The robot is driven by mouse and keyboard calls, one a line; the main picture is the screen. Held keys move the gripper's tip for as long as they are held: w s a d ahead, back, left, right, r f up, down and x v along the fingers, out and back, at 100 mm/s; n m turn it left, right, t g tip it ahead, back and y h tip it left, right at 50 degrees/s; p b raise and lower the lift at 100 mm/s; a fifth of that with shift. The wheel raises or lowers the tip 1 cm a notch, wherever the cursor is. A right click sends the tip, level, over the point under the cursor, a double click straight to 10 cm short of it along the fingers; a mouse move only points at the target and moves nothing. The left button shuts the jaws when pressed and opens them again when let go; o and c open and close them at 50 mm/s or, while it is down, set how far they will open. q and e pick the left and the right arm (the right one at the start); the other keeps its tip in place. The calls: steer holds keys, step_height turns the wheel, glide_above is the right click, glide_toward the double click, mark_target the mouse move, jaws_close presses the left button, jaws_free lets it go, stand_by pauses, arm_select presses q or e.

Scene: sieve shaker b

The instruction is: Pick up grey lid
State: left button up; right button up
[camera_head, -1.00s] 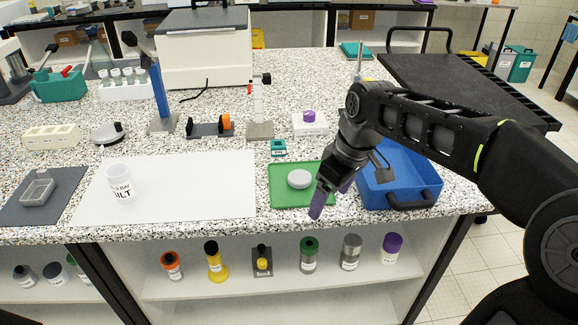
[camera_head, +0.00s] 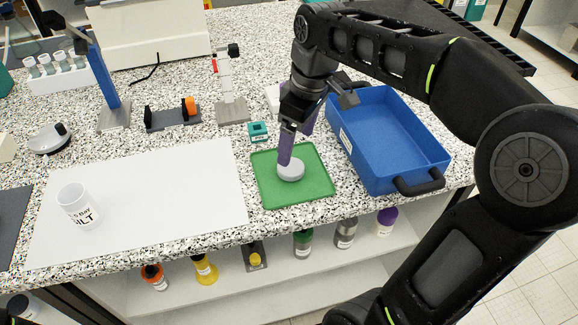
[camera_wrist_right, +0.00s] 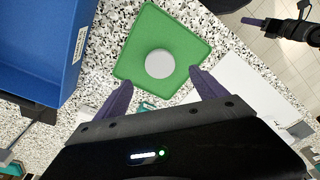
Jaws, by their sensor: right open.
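The grey lid (camera_head: 291,172) is a small round disc lying on a green mat (camera_head: 315,194). It also shows in the right wrist view (camera_wrist_right: 159,64), on the green mat (camera_wrist_right: 141,36). My right gripper (camera_head: 296,147) is open, with its purple fingers pointing down above the lid. In the head view the near finger covers part of the lid. In the wrist view the lid lies between and beyond the two apart, empty fingertips (camera_wrist_right: 162,79). A black arm with a purple finger, seemingly my left gripper (camera_wrist_right: 256,21), shows at the upper right of the wrist view; its opening is unclear.
A blue tray (camera_head: 432,147) with black handles stands right of the mat. A teal block (camera_head: 257,129) sits just behind it. Stands (camera_head: 232,105) are farther back.

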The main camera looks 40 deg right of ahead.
mark_target(291, 166)
steer(key=shift+w+f, duration=0.15)
steer(key=shift+f, duration=1.05)
steer(key=shift+w+a+f, duration=0.15)
steer(key=shift+w+f, duration=0.05)
steer(key=shift+f, duration=1.1)
steer(key=shift+w+a+f, duration=0.1)
steer(key=shift+w+f, duration=0.05)
steer(key=shift+f, duration=1.15)
steer(key=shift+c, duration=0.5)
steer(key=c, duration=1.3)
steer(key=shift+r, duration=0.15)
step_height(291, 166, up, 10)
